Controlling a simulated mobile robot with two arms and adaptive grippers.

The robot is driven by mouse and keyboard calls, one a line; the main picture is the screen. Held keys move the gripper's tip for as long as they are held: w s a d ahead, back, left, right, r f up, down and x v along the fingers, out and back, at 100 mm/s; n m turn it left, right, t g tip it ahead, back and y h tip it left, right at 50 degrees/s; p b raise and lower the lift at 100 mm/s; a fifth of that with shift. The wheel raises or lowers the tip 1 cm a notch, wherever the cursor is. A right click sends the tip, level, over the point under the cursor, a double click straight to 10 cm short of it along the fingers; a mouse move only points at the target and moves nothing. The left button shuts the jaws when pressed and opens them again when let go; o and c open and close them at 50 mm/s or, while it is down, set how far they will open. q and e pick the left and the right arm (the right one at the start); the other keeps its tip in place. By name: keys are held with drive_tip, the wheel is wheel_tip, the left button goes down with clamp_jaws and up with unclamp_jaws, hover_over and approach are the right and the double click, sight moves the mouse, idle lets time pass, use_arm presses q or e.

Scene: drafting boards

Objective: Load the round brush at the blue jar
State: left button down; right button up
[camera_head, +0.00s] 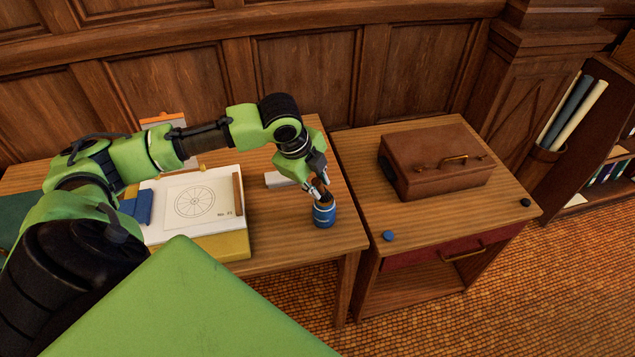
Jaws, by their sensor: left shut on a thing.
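The blue jar (324,217) stands near the right front edge of the left table. My left gripper (321,191) points down right over the jar's mouth. Its fingers are shut on a small brown thing, which I take to be the round brush (325,199). The brush's lower end is hidden at or inside the jar, so I cannot tell how deep it is. My right gripper is not in view.
A drawing sheet (195,202) with a wheel lies on the left table (290,257), with a white block (278,179) beside it. A brown case (433,160) stands on the right cabinet (440,226), near a blue cap (388,236) and a dark knob (525,203).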

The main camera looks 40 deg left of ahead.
use_arm(q)
drive_tip(key=shift+f, duration=0.45)
idle(0.3)
idle(1.2)
drive_tip(key=shift+s+f+p, duration=0.1)
drive_tip(key=shift+f+p, duration=0.05)
drive_tip(key=shift+p, duration=0.35)
idle(0.9)
wheel_tip(320, 180, up, 7)
drive_tip(key=p, duration=0.8)
drive_tip(key=shift+p, duration=0.3)
idle(0.5)
